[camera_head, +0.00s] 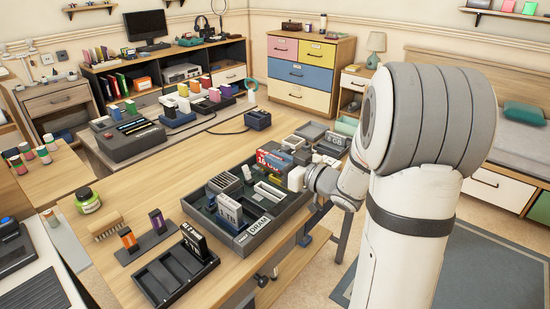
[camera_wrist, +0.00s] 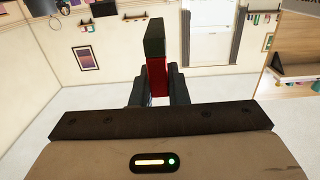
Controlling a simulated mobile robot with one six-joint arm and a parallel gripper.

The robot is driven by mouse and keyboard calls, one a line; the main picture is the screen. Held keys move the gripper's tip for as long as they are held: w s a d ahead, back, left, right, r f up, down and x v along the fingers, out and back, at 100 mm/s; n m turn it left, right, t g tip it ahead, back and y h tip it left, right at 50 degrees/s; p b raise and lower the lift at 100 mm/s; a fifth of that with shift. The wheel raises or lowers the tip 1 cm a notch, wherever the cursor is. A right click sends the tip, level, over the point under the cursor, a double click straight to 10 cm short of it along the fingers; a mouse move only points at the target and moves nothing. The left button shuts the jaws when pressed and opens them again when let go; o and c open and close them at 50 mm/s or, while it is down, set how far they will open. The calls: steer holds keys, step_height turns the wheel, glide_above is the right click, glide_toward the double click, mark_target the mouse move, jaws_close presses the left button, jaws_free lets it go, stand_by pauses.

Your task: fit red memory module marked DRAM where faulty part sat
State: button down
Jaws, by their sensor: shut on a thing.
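My gripper (camera_head: 290,175) is shut on a red memory module (camera_head: 270,160), held at the back right of the dark parts tray (camera_head: 282,217). In the wrist view the red module (camera_wrist: 157,78) with a dark end stands between the two fingers (camera_wrist: 157,88). White figures show on its face in the head view; I cannot read them fully. A label reading DRAM (camera_head: 258,226) is on the tray's front. I cannot tell which slot held the faulty part.
A black rack (camera_head: 165,280) with a dark module (camera_head: 194,242) stands in front of the tray. The wooden tabletop (camera_head: 165,180) is clear mid-left.

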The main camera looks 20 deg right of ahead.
mark_target(277, 174)
steer(key=shift+f+b, duration=2.25)
steer(key=shift+f, duration=0.65)
steer(key=shift+f+b, duration=1)
steer(key=shift+f, duration=0.4)
steer(key=shift+r, duration=0.2)
steer(key=shift+s+r+p, duration=0.1)
steer(key=shift+r+p, duration=0.8)
steer(key=shift+r, duration=0.05)
steer(key=shift+f+b, duration=0.85)
steer(key=shift+f, duration=0.3)
steer(key=c, duration=1.3)
jaws_free()
steer(key=shift+c, duration=0.2)
steer(key=shift+d, duration=0.1)
steer(key=p+v, duration=0.1)
steer(key=v, duration=0.6)
steer(key=shift+s+d+r, duration=0.1)
steer(key=shift+s+d, duration=0.05)
steer(key=shift+s, duration=0.2)
